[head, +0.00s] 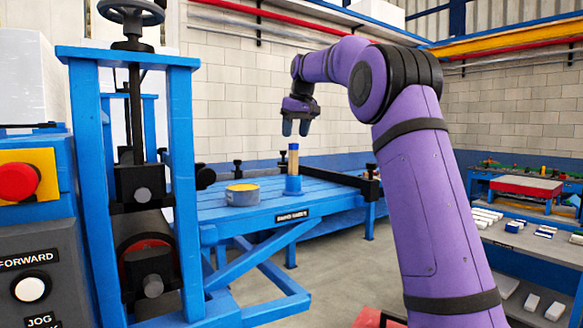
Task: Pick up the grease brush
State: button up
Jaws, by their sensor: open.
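My gripper (295,128) points down above the brush handle, with a small gap between the fingertips and the handle top in the picture. The jaws are open and empty. How well they line up in depth I cannot tell.
A round tin (242,196) with yellow contents stands left of the brush. A dark bar (345,178) with upright posts lies right of it. A blue roller machine (180,150) stands close at left, beside a control panel (30,230). Shelves with white pieces (545,231) are at right.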

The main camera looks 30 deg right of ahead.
aim_at(292, 150)
jog(key=shift+x, duration=3.4)
jog(key=shift+s, duration=0.1)
grip_shut()
